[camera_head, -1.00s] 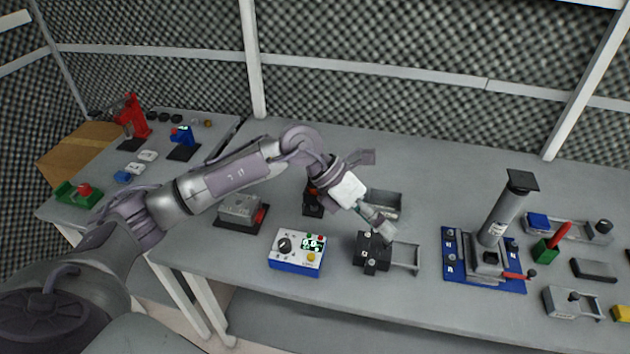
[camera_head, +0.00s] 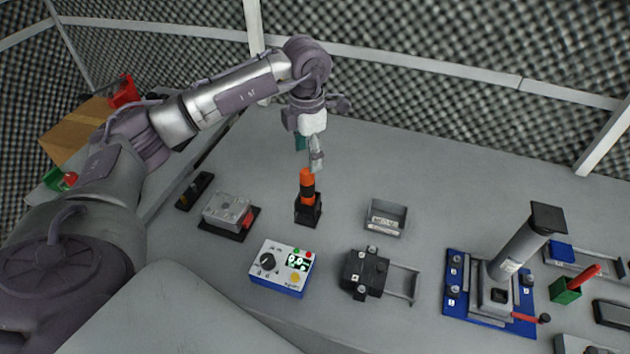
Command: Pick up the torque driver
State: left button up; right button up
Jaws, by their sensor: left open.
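The torque driver (camera_head: 307,184), with an orange top and a dark band, stands upright in a black holder (camera_head: 308,212) on the grey table. My left gripper (camera_head: 309,157) is open and points down just above the driver's top. One fingertip looks close to the orange end; I cannot tell whether it touches. My right gripper is out of view.
A blue and white control box (camera_head: 281,267) stands in front of the driver, with a grey metal block (camera_head: 228,211) to the left. A grey tray (camera_head: 386,217) and a black fixture (camera_head: 364,272) are to the right. A blue-based press (camera_head: 490,290) stands farther right.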

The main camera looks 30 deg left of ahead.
aim_at(307, 173)
pick_arm(q)
jog(key=f, duration=0.2)
jog(key=f+p, duration=0.1)
jog(key=f, duration=0.4)
jog(key=shift+s+p, duration=0.25)
jog(key=shift+p, duration=0.05)
jog(key=shift+f, duration=0.25)
jog(key=shift+f+p, duration=0.2)
jog(key=shift+p, duration=0.2)
jog(key=f+p, duration=0.1)
jog(key=f, duration=0.2)
jog(key=shift+w+a+f+p, duration=0.15)
jog(key=shift+w+f+p, duration=0.1)
jog(key=shift+p, duration=0.15)
jog(key=shift+f, duration=0.6)
jog(key=shift+r, duration=0.1)
grip_shut()
